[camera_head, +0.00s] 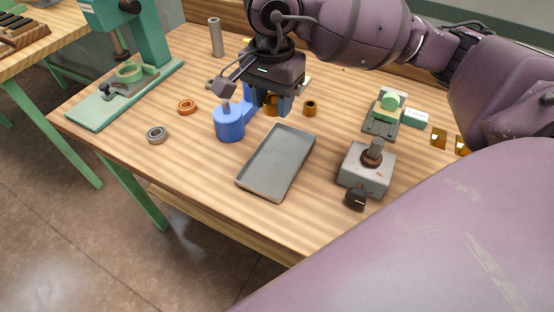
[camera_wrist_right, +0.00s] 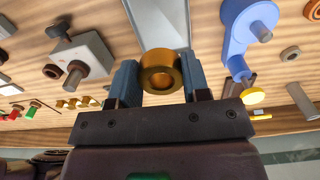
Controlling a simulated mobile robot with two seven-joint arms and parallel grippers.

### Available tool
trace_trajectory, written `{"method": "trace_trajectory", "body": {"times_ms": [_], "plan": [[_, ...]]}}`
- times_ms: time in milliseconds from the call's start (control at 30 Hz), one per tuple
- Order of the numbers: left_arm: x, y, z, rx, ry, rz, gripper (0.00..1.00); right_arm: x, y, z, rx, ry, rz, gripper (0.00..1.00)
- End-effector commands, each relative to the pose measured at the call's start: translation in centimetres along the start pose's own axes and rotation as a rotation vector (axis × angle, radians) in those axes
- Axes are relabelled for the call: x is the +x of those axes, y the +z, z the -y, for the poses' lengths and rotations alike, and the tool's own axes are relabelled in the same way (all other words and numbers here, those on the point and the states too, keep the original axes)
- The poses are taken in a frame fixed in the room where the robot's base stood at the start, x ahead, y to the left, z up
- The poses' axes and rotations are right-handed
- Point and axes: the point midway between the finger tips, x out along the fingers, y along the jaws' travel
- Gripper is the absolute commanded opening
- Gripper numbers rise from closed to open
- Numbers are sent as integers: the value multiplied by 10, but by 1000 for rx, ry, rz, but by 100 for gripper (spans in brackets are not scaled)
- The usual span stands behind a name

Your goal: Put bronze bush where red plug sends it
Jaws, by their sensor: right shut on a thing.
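My right gripper (camera_head: 271,106) is shut on a bronze bush (camera_wrist_right: 160,72), a short thick ring that shows between the two fingers in the right wrist view. In the head view the held bush is partly hidden by the fingers, above the table behind the grey tray (camera_head: 251,184). A red piece (camera_wrist_right: 14,114), perhaps the red plug, lies at the left edge of the wrist view beside a green one. I cannot make out the red piece in the head view. My left gripper is not in view.
A blue fixture with a post (camera_head: 229,124) stands left of the gripper. A grey box with a spindle (camera_head: 354,177) stands right of the tray. An orange ring (camera_head: 187,107) and a steel ring (camera_head: 157,135) lie left.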

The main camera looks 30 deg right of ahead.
Motion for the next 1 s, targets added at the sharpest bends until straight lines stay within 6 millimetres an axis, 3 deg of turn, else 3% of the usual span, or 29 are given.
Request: {"method": "trace_trajectory", "body": {"times_ms": [200,333,433,1000], "plan": [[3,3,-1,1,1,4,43,-33,-5,-2,247,-3,-3,13],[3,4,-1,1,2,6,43,-42,-6,-4,319,-4,-2,13],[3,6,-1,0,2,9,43,-38,-6,-4,341,-1,-2,13],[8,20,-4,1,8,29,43,82,-6,-5,343,5,1,13]]}}
